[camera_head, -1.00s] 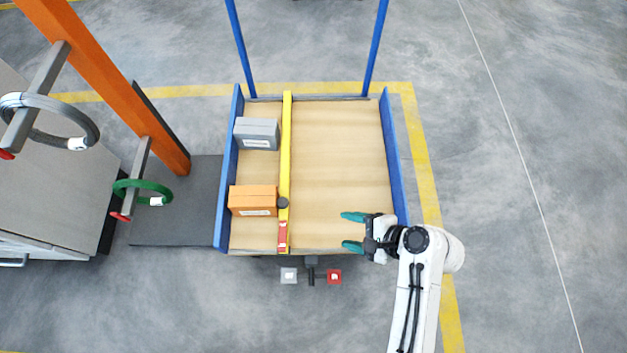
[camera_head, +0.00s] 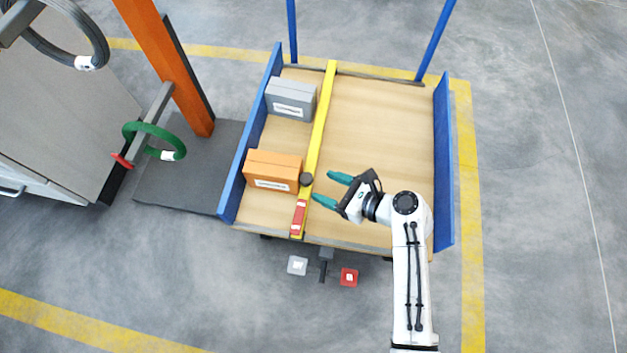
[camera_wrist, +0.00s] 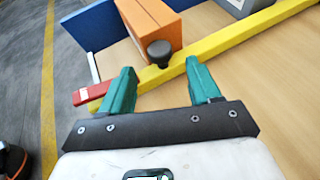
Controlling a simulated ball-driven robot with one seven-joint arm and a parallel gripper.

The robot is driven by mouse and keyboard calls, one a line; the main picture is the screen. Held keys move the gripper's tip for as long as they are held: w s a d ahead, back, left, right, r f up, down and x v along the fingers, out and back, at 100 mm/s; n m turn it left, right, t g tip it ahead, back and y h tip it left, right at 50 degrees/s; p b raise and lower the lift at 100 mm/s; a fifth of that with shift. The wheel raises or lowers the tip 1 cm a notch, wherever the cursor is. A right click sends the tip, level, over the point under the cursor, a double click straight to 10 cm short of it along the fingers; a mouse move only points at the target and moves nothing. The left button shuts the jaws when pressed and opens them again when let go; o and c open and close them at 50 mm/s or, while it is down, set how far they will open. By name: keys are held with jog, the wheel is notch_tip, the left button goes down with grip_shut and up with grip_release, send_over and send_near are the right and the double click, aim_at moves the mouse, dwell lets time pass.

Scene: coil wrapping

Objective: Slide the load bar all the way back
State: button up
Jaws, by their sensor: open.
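The yellow load bar (camera_head: 319,130) lies across the wooden cart bed, from its near edge to its far edge. It carries a dark round knob (camera_head: 306,179) and a red end piece (camera_head: 298,217) near the front. My gripper (camera_head: 330,188) is open and empty, its green fingertips just right of the bar near the knob. In the wrist view the knob (camera_wrist: 160,52) stands ahead, between the lines of the two fingers, with the bar (camera_wrist: 222,42) running behind the fingertips. I see no contact with the bar.
An orange box (camera_head: 272,170) and a grey box (camera_head: 291,98) sit left of the bar, the orange one close to it. Blue side walls (camera_head: 443,165) bound the bed. The bed right of the bar is clear. Grey and red pedals (camera_head: 348,277) stick out at the front.

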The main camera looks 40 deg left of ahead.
aim_at(312, 181)
jog(key=shift+b+x, duration=1)
jog(key=shift+x, duration=1.6)
jog(key=shift+c, duration=0.3)
grip_shut()
